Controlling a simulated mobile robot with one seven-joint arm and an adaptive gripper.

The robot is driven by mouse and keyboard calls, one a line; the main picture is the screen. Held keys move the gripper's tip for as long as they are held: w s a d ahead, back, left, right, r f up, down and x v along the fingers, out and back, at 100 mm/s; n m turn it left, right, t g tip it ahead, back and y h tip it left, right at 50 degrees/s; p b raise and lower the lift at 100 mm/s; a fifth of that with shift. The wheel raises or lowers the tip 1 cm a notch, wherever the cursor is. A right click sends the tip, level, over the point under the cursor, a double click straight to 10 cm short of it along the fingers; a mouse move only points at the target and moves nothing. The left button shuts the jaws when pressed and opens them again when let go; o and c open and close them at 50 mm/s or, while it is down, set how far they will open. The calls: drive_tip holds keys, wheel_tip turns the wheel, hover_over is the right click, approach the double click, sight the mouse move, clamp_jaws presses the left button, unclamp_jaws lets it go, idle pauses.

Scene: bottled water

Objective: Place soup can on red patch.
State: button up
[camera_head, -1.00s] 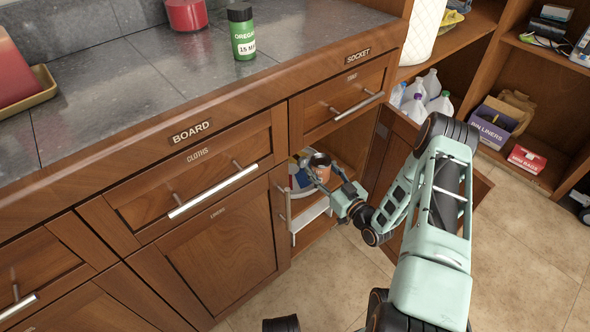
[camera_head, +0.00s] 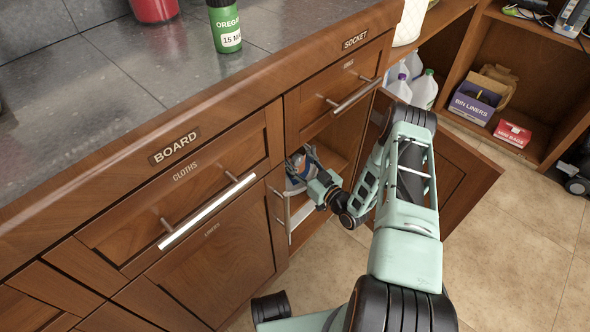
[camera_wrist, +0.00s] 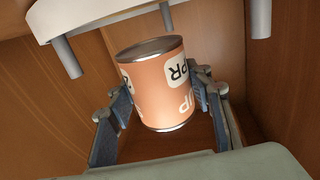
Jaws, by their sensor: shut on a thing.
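The soup can (camera_wrist: 150,95), orange with dark-rimmed metal ends and white label patches, shows large in the wrist view. My gripper (camera_wrist: 162,92) is shut on it, with one blue-grey finger on each side of the can. The can leans a little in the picture. In the head view my gripper (camera_head: 306,166) reaches into the open cabinet under the socket drawer, and the can is mostly hidden or too small to make out there. I see no red patch in either view.
A white round-edged surface with pegs (camera_wrist: 110,15) is close to the can in the wrist view. Brown cabinet walls (camera_wrist: 40,110) stand on both sides. The open cabinet door (camera_head: 450,180) is to the right of my arm. Bottles (camera_head: 424,90) stand on a shelf behind.

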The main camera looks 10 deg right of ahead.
sight(295, 167)
drive_tip(key=shift+w+f+b, duration=0.1)
drive_tip(key=shift+f+b, duration=0.65)
drive_tip(key=shift+f, duration=1.1)
drive_tip(key=shift+f, duration=0.15)
drive_tip(key=o, duration=1.4)
drive_tip(key=shift+f, duration=0.1)
drive_tip(key=shift+r, duration=0.25)
drive_tip(key=p+v, duration=0.3)
drive_tip(key=v, duration=0.9)
drive_tip(key=shift+p, duration=0.3)
